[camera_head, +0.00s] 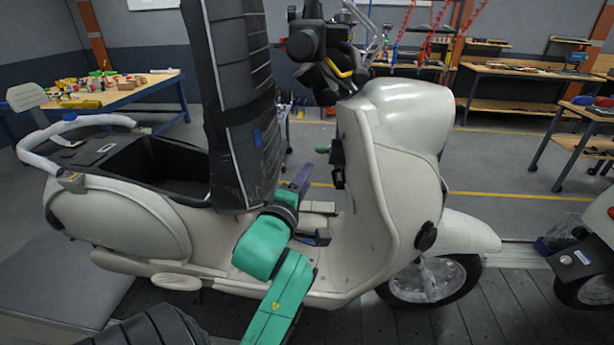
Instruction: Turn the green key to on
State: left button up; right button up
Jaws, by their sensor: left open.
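The small green key (324,150) sticks out to the left from the dark lock (337,156) on the rear face of the cream scooter's front shield (357,190). The key's turn position is too small to tell. My left arm is green and reaches up from below, across the scooter's footwell. My left gripper (303,172) is open, partly hidden by the wrist, and lies below and left of the key. A gap shows between them in the picture. My right gripper is not in view.
The handlebar (322,55) is above the key. An open storage compartment (170,165) is at the left of the scooter. A workbench (125,92) stands behind left, and benches (530,72) stand behind right. Another scooter (590,260) is at the right edge.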

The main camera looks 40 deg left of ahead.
aim_at(323, 150)
pick_arm(q)
jog(key=p+x, duration=0.2)
jog(key=x, duration=1.2)
jog(key=shift+w+r+p, duration=0.1)
jog(key=shift+r+p, duration=0.05)
jog(key=shift+p, duration=0.15)
jog(key=shift+w, duration=0.2)
jog(key=shift+s, duration=0.1)
grip_shut()
